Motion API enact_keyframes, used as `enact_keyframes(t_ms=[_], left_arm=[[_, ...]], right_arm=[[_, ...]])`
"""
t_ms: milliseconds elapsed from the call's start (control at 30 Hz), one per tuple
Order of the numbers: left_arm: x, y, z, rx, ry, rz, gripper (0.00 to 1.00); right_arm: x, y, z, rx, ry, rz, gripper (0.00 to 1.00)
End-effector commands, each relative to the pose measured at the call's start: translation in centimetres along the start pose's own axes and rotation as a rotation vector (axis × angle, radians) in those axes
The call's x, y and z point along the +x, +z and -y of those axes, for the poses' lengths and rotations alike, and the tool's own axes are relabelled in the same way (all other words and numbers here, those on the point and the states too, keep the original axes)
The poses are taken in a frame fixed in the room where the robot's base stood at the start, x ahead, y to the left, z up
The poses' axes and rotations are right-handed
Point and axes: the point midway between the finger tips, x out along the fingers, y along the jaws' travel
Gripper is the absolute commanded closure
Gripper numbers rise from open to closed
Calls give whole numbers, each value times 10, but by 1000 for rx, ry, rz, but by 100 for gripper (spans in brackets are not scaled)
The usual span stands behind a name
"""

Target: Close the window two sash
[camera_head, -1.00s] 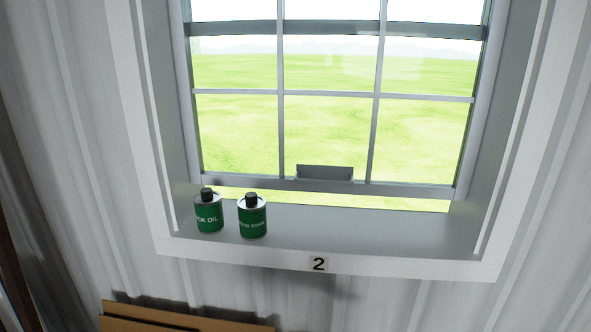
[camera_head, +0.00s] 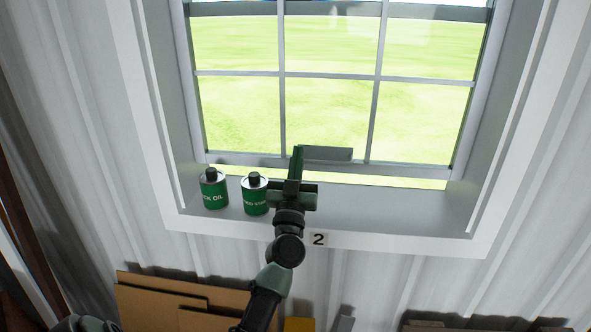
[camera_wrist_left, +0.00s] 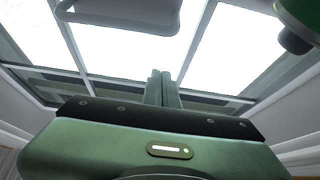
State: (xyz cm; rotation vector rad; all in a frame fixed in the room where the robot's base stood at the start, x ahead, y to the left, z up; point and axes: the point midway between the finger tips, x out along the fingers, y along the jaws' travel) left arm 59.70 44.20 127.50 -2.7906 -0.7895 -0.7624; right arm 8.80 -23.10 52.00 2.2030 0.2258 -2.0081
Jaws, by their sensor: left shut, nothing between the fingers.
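The window sash (camera_head: 232,160) is a grey-framed pane grid. A strip of bright green shows in the gap under its bottom rail, so it stands slightly raised. A grey handle (camera_head: 327,153) juts from the bottom rail; it seems to show as the grey block in the left wrist view (camera_wrist_left: 125,14). My left gripper (camera_head: 298,152) is over the sill, its fingertips just left of the handle. Its fingers (camera_wrist_left: 162,80) are together and empty. I cannot tell whether they touch the sash. My right gripper is not in view.
Two green cans stand on the sill (camera_head: 400,205) left of my gripper: one can (camera_head: 214,190) and a stain can (camera_head: 254,195), close beside the gripper. A "2" label (camera_head: 318,239) is on the frame below. Cardboard (camera_head: 165,303) lies lower left. The sill's right side is clear.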

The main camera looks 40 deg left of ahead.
Motion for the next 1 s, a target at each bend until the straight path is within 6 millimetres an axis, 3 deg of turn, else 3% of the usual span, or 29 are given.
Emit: enact_keyframes(t_ms=[33, 100, 133, 300, 833, 1000], left_arm=[[14, -3, 0, 1, 1, -2, 100], [22, 2, 0, 4, 1, 1, 100], [16, 13, 0, 6, 5, 4, 100], [8, 32, -1, 4, 4, 2, 100], [3, 42, 0, 0, 1, 1, 100], [-16, 75, -1, 2, 2, 7, 100]], right_arm=[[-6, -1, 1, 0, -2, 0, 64], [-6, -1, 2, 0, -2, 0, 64], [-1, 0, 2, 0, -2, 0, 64], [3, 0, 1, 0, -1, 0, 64], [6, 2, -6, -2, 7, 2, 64], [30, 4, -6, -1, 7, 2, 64]])
